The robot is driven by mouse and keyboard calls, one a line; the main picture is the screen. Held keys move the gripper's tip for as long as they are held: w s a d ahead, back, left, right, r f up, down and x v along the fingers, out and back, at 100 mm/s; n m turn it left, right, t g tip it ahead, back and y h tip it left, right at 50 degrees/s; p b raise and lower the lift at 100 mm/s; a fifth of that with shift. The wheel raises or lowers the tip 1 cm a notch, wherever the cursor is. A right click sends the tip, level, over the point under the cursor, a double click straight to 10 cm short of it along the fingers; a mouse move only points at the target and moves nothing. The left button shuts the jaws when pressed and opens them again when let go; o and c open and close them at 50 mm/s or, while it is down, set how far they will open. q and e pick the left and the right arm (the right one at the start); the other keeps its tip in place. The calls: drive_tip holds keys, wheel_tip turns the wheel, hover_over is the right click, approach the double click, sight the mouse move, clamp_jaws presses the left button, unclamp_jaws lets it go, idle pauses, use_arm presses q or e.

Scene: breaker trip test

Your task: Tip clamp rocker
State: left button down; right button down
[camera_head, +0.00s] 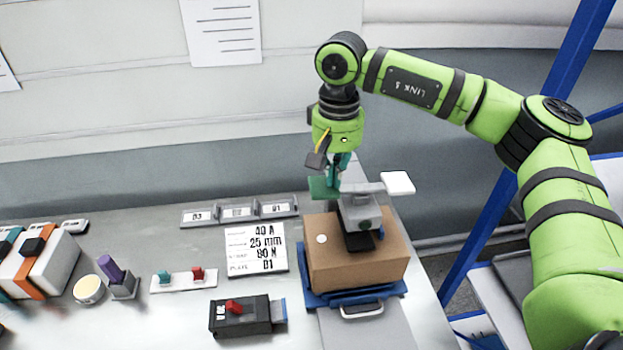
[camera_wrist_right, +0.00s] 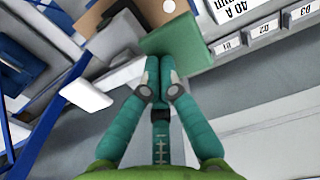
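The clamp (camera_head: 360,214) is a grey block on top of a brown box (camera_head: 357,258). Its rocker has a green paddle (camera_head: 322,188) on the left and a white paddle (camera_head: 398,183) on the right. My right gripper (camera_head: 337,180) points down at the green paddle's side, its fingertips together and nothing seen between them. In the right wrist view the closed fingertips (camera_wrist_right: 160,62) overlap the near edge of the green paddle (camera_wrist_right: 180,44); I cannot tell whether they touch. The white paddle (camera_wrist_right: 85,93) shows to the left there. My left gripper is out of view.
The box rests on a blue tray (camera_head: 352,296) with a metal handle. To its left are a printed card (camera_head: 256,236), a black breaker (camera_head: 240,317) with a red switch, a white strip (camera_head: 184,281) with teal and red levers, and a purple peg (camera_head: 111,269). Labelled blocks (camera_head: 238,212) stand behind.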

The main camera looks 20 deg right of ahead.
drive_tip(key=shift+d+f, duration=0.1)
drive_tip(key=shift+f, duration=0.25)
drive_tip(key=shift+r, duration=0.4)
drive_tip(key=shift+r+p, duration=2.25)
drive_tip(key=shift+r, duration=1)
